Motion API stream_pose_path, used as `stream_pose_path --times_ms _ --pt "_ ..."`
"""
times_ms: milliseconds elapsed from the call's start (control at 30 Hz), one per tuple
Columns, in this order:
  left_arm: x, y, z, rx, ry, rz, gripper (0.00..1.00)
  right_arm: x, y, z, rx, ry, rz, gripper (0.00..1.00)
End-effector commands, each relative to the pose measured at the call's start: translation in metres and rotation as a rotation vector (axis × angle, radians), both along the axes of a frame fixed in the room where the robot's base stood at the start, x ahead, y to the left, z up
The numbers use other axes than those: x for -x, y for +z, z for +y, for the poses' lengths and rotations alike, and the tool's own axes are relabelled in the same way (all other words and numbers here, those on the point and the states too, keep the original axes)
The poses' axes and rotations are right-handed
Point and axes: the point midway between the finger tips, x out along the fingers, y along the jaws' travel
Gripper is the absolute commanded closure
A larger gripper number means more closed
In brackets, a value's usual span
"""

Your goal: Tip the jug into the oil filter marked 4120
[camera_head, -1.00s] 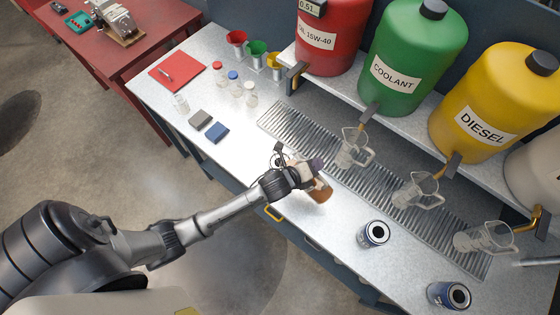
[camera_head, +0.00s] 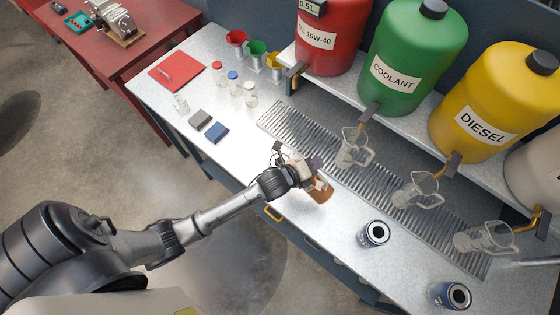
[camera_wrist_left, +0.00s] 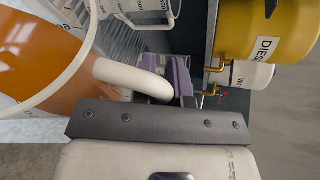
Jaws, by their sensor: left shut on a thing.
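My left gripper (camera_head: 311,170) is shut on the pale handle of the jug (camera_head: 322,193). The jug is clear and holds amber-brown oil; it is over the front part of the bench, partly hidden by my gripper. In the left wrist view the jug (camera_wrist_left: 38,65) fills the left side, with its handle between the purple finger pads (camera_wrist_left: 172,78). Two blue-and-white oil filters with dark open tops stand to the right: a nearer filter (camera_head: 375,235) and a farther filter (camera_head: 449,296). Their numbers are too small to read. My right gripper is not in view.
A slotted drip grate (camera_head: 300,132) carries several empty clear jugs, including one (camera_head: 352,149). Red, green (camera_head: 415,55) and yellow (camera_head: 490,100) drums with taps stand behind. Bare bench separates jug and nearer filter.

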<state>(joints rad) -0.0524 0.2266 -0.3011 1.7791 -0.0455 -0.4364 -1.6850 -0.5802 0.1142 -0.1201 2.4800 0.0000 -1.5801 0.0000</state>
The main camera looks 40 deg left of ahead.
Motion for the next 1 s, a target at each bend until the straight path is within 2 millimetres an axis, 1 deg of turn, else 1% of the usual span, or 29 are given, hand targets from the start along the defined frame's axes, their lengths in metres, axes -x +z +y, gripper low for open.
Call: stream_pose_path --times_ms 1000 --pt "0.0003 0.0043 0.0032 0.032 0.0 -0.005 1.0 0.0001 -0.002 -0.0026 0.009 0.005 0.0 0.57"
